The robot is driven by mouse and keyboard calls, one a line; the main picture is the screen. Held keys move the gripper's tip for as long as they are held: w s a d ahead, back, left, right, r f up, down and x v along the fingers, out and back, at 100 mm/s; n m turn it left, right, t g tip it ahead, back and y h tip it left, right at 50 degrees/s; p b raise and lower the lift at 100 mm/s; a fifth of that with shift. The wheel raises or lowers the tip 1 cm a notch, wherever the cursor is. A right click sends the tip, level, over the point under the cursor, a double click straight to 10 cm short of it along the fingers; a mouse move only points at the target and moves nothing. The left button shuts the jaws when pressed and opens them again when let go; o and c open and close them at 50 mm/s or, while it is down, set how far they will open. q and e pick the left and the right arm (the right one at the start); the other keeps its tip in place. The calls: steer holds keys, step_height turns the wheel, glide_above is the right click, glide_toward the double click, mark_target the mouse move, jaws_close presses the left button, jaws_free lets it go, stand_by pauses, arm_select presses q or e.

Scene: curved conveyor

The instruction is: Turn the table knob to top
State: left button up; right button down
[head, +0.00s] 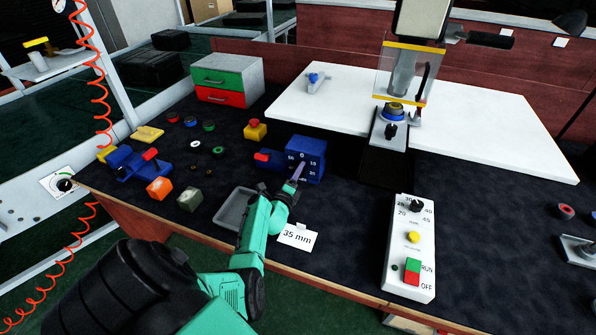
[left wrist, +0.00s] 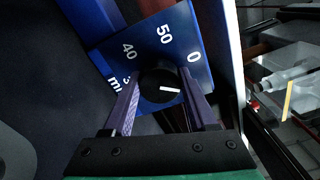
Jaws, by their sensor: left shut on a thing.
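A blue box (head: 313,150) with a number dial on its front stands on the dark table, left of the white board. In the left wrist view, the box's face (left wrist: 150,50) shows 0, 50, 40 and part of further marks around a round black knob (left wrist: 158,90). The knob's white pointer line points right, a little past the 0. My left gripper (head: 299,172) reaches the box's front from below. Its two purple fingers (left wrist: 163,100) lie on either side of the knob and are shut on it. The knob is hidden in the head view. My right gripper is not seen.
A 35 mm card (head: 297,237) and grey tray (head: 236,208) lie near the gripper. A white control box (head: 408,250) with another knob stands right, beside a press (head: 393,115). Coloured blocks and rings lie left.

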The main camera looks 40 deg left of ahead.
arm_select(q)
steer(key=n+p, duration=0.1)
steer(key=n, duration=0.2)
steer(key=shift+n, duration=0.4)
steer(key=shift+f+n+p, duration=0.1)
steer(key=shift+n+p, duration=0.25)
steer(key=shift+n, duration=1.15)
steer(key=o, duration=1.4)
steer(key=shift+c, duration=0.2)
steer(key=p+v, duration=0.3)
steer(key=v, duration=0.2)
steer(key=shift+s, duration=0.1)
steer(key=p+v, duration=0.1)
steer(key=v, duration=0.8)
steer(key=shift+s+d, duration=0.2)
steer(key=shift+s, duration=0.05)
